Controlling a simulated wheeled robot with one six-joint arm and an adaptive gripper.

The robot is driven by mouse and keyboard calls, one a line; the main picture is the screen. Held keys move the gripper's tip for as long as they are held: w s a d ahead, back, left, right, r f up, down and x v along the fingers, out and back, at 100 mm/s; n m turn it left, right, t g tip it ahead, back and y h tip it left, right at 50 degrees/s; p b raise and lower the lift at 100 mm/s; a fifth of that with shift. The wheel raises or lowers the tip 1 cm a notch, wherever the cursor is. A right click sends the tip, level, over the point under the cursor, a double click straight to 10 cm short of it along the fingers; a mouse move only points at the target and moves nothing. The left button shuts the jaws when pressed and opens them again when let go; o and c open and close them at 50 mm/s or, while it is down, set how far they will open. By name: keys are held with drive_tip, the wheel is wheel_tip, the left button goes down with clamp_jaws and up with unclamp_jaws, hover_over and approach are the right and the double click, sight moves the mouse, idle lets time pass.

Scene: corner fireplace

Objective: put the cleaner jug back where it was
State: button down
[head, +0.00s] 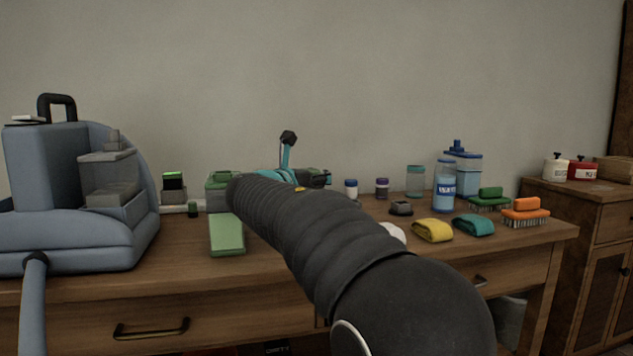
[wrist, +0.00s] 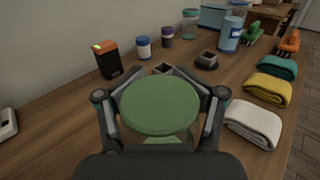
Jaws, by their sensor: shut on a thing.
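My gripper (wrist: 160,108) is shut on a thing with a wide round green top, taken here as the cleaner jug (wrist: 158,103). The wrist view looks down on that top, with one finger on each side. The jug's lower body and any label are hidden, so I cannot tell whether it touches the table.
The wooden table (head: 275,275) holds a blue bottle (head: 444,186), a blue-lidded container (head: 464,172), yellow cloth (head: 433,230), teal cloth (head: 474,225), brushes (head: 525,210) and small jars (head: 351,188). A large blue-grey machine (head: 60,200) fills the left. An orange-black box (wrist: 107,60) stands left of the jug.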

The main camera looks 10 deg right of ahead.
drive_tip(key=shift+f, duration=0.25)
drive_tip(key=shift+c, duration=0.7)
unclamp_jaws()
drive_tip(key=v, duration=1.2)
drive_tip(key=shift+p, duration=0.35)
drive_tip(key=shift+r, duration=0.1)
